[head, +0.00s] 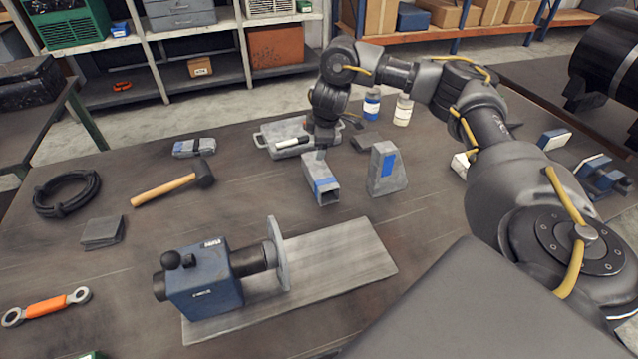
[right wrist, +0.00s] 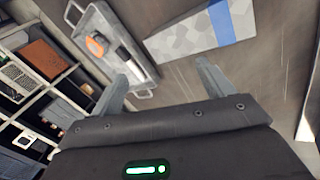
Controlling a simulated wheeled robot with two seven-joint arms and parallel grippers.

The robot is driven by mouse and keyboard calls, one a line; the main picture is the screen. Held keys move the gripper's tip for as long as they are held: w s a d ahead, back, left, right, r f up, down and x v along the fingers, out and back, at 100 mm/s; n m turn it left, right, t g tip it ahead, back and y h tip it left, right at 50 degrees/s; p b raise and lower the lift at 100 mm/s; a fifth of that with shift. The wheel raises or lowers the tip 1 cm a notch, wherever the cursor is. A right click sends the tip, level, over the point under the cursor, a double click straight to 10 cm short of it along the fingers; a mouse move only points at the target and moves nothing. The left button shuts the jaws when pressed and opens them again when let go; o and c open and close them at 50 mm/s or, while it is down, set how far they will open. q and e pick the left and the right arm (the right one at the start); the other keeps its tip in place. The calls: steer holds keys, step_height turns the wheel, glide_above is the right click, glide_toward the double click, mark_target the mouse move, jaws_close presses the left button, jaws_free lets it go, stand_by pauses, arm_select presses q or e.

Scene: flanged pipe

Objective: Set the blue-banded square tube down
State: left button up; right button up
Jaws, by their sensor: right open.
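The blue-banded square tube (head: 322,184) is grey with a blue band and an open square end facing the front. It appears to lie on the dark table. My right gripper (head: 320,153) comes down at its far end in the head view. In the right wrist view the jaws (right wrist: 160,72) are apart, with nothing held between them. The tube also shows there (right wrist: 190,40), just beyond the fingertips. Whether a finger touches it I cannot tell. My left gripper is not in view.
A grey wedge-shaped block with a blue patch (head: 387,172) stands close right of the tube. Behind is a grey tray (head: 268,136) with a marker. In front are a blue flanged fixture (head: 210,284) and grey plate (head: 345,262). A hammer (head: 170,186) lies left.

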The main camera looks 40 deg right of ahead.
mark_target(320, 170)
steer(key=n, duration=0.4)
steer(key=s+f+n+g, duration=0.1)
steer(key=n, duration=0.3)
steer(key=f+n, duration=0.1)
steer(key=n, duration=0.3)
steer(key=shift+s+a+f+n+b, duration=0.1)
steer(key=shift+s+f+n+b, duration=0.1)
steer(key=shift+s+n+b, duration=0.15)
steer(key=n, duration=0.5)
steer(key=shift+s+a+f+g+y, duration=0.25)
steer(key=shift+s+a+g+y, duration=0.05)
steer(key=shift+s+y, duration=0.1)
steer(key=n, duration=0.3)
steer(key=shift+s+a+n, duration=0.15)
steer(key=shift+a+n, duration=0.05)
steer(key=shift+n, duration=0.15)
steer(key=shift+b+x, duration=0.95)
steer(key=shift+x, duration=2.2)
steer(key=x, duration=0.4)
steer(key=shift+f, duration=0.4)
steer(key=shift+r, duration=0.1)
steer(key=c, duration=1.5)
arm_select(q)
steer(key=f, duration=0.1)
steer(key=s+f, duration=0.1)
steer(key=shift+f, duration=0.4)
arm_select(e)
steer(key=shift+c, duration=0.2)
